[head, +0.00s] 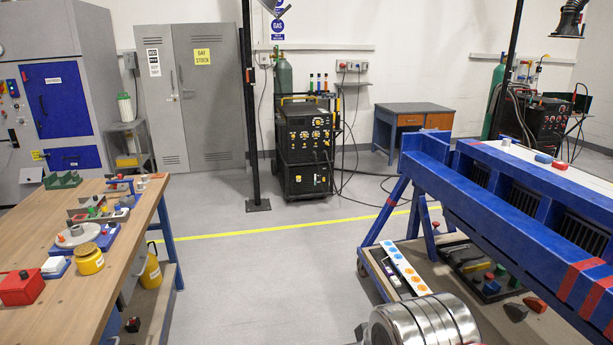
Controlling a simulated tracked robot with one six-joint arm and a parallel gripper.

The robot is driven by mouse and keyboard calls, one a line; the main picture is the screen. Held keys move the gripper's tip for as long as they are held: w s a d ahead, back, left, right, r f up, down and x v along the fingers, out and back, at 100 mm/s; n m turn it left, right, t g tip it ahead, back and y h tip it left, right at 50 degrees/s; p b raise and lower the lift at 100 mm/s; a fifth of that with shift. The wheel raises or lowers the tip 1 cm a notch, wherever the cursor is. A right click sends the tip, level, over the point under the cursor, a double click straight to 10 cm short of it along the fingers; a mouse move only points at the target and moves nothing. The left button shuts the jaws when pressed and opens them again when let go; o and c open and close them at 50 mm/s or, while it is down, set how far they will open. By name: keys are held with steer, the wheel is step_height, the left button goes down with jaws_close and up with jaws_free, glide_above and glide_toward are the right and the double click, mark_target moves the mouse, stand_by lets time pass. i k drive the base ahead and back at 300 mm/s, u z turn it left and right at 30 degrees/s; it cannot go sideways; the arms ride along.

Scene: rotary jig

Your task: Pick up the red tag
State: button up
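I cannot tell for sure which thing is the red tag; several small red things show. A small red piece (560,165) lies on the top of the blue bench at the right, beside a blue piece (543,158). A dark red piece (535,304) lies on the low shelf under that bench. A red box (21,288) sits at the near left of the wooden table. Small red parts also show among the fixtures on that table, too small to make out. My gripper is not in view.
The wooden table (100,285) at left holds a grey disc fixture (77,235) and a yellow pot (89,259). The blue bench (500,185) stands at right, with a strip of coloured dots (405,268) below. Grey floor (270,285) between them is clear.

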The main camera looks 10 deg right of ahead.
mark_target(561, 166)
steer(key=u, duration=0.15)
steer(key=i, duration=1.4)
steer(key=z, duration=0.5)
steer(key=i, duration=0.65)
steer(key=z, duration=0.9)
steer(key=i, duration=0.8)
steer(key=z, duration=0.6)
